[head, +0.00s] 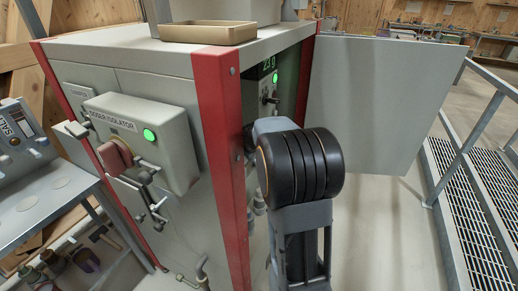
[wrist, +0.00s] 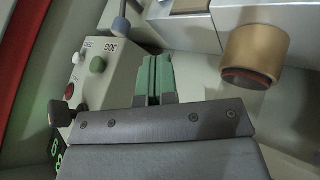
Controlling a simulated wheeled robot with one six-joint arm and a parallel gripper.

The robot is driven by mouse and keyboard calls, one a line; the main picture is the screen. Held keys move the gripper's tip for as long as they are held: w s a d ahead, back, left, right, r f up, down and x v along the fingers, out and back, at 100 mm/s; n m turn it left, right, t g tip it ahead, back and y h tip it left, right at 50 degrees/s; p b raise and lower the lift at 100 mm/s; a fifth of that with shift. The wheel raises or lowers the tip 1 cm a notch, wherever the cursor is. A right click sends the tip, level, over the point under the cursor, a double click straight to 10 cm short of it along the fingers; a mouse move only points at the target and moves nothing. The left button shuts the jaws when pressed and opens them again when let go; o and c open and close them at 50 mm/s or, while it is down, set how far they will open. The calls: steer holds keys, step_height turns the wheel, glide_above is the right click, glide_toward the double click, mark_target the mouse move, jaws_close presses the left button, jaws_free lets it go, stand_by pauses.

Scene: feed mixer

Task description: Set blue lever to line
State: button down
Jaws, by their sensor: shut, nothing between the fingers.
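My gripper (wrist: 158,60) shows there as two green fingers, shut together and empty. The fingertips are below and to the right of the blue knob in the picture, with a gap between them. The line mark cannot be made out. In the head view my arm reaches into the open cabinet and hides my gripper.
The control box (wrist: 110,75) carries a green button (wrist: 97,64) and a red button (wrist: 70,90). A brass-coloured cylinder (wrist: 253,55) hangs at right. In the head view, the red cabinet post (head: 222,150) stands left of my arm; an open grey door (head: 360,100) is at right.

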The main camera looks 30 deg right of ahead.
steer(key=w+d+f, duration=0.2)
steer(key=f, duration=0.1)
steer(key=w+d+f, duration=0.3)
steer(key=shift+w+d+p, duration=0.2)
steer(key=shift+w+p, duration=0.05)
steer(key=shift+p, duration=0.1)
steer(key=shift+w+d, duration=0.25)
steer(key=shift+d, duration=0.45)
steer(key=shift+r, duration=0.1)
